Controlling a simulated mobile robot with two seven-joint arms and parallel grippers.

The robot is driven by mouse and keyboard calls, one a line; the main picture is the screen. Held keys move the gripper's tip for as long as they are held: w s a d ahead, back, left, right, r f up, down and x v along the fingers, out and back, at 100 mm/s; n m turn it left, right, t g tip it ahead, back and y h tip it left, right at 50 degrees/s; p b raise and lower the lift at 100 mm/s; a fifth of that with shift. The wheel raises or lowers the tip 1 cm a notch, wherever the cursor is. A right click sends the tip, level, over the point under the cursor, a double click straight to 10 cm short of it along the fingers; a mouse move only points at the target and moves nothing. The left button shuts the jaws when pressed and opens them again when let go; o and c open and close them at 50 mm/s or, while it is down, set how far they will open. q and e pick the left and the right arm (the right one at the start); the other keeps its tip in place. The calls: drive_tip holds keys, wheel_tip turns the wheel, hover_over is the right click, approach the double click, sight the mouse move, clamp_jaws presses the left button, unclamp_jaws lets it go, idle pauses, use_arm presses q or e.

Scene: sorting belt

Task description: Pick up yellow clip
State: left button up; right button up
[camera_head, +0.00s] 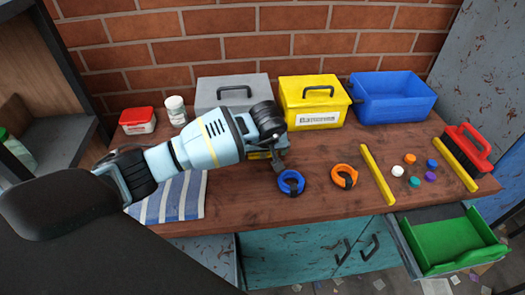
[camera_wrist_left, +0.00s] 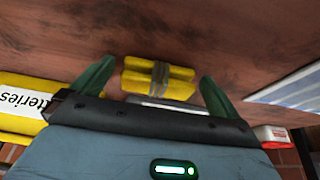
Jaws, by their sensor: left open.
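A small yellow piece with two bars and a grey band around its middle (camera_wrist_left: 160,78) lies on the wooden bench; I take it for the yellow clip, though its shape is not fully clear. In the head view my left gripper (camera_head: 278,160) hides most of it, and only a bit of yellow shows under the wrist. In the left wrist view my left gripper (camera_wrist_left: 155,88) is open, with one green finger on each side of the yellow piece and gaps between. My right gripper is not in view.
A blue ring clip (camera_head: 291,182) and an orange one (camera_head: 345,176) lie just right of the gripper. Behind stand a grey box (camera_head: 233,92), a yellow batteries box (camera_head: 313,100) and a blue bin (camera_head: 392,98). A yellow bar (camera_head: 377,175) and a striped cloth (camera_head: 172,199) flank the area.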

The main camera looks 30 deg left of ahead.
use_arm(q)
drive_tip(key=c, duration=0.9)
drive_tip(key=shift+r, duration=0.15)
drive_tip(key=shift+r, duration=0.65)
wheel_tip(320, 180, up, 2)
drive_tip(key=shift+s+r, duration=0.1)
drive_tip(key=s, duration=0.5)
drive_tip(key=s+d, duration=0.1)
drive_tip(key=s, duration=0.4)
drive_tip(key=s+r, duration=0.1)
drive_tip(key=s, duration=0.4)
drive_tip(key=shift+s+d+r, duration=0.1)
drive_tip(key=shift+s+d, duration=0.3)
